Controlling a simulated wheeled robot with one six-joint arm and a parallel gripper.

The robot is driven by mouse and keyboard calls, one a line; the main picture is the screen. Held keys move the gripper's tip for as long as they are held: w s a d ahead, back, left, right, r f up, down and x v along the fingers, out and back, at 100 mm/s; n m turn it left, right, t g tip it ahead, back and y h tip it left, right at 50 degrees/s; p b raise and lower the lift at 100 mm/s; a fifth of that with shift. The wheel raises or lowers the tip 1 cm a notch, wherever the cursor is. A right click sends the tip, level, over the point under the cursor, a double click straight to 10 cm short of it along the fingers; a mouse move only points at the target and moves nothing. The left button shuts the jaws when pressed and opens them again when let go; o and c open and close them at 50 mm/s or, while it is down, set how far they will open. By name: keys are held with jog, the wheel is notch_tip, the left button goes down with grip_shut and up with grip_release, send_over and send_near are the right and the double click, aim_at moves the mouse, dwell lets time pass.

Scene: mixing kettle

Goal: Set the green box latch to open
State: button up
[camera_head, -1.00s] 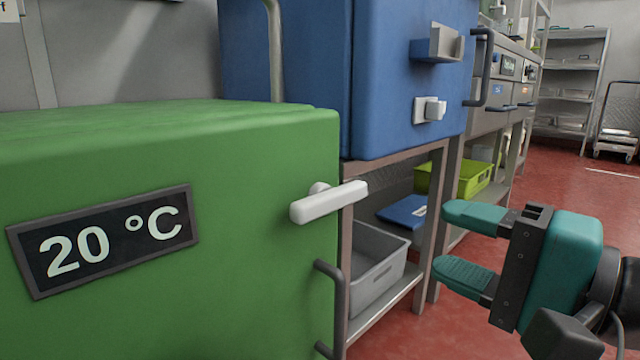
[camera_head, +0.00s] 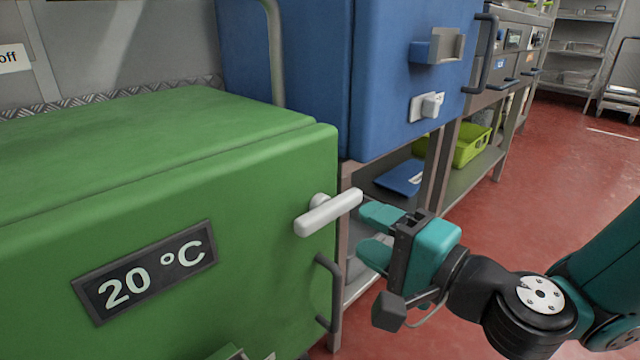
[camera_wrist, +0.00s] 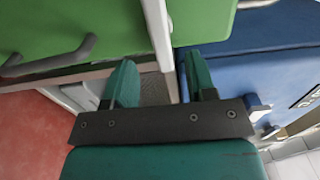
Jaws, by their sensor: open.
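The green box (camera_head: 220,165) fills the left of the head view. Its white latch handle (camera_head: 328,213) sticks out near the upper right edge of its front, lying nearly level with a slight upward tilt to the right. My gripper (camera_head: 368,231) is open and empty, just right of the latch, with both fingertips toward it and apart from it. In the wrist view, the white latch (camera_wrist: 157,32) shows as a bar at the top, ahead of the gap between my two fingers (camera_wrist: 159,78).
A dark pull handle (camera_head: 328,292) sits on the green box below the latch. A shelf with a lime crate (camera_head: 470,146) is beyond. Red floor (camera_head: 570,180) is open to the right.

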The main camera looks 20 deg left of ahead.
aim_at(336, 214)
jog(key=p+x, duration=0.1)
jog(key=p, duration=0.1)
jog(key=p+x, duration=0.4)
jog(key=shift+a+r, duration=0.15)
jog(key=shift+r, duration=0.15)
jog(key=shift+f+b, duration=0.3)
jog(key=shift+w+a+r+p, duration=0.1)
jog(key=shift+w+a+p, duration=0.15)
jog(key=shift+a+p, duration=0.4)
jog(key=shift+w+a+p, duration=0.15)
jog(key=shift+a+p, duration=0.15)
jog(key=shift+p, duration=0.2)
jog(key=shift+c, duration=0.2)
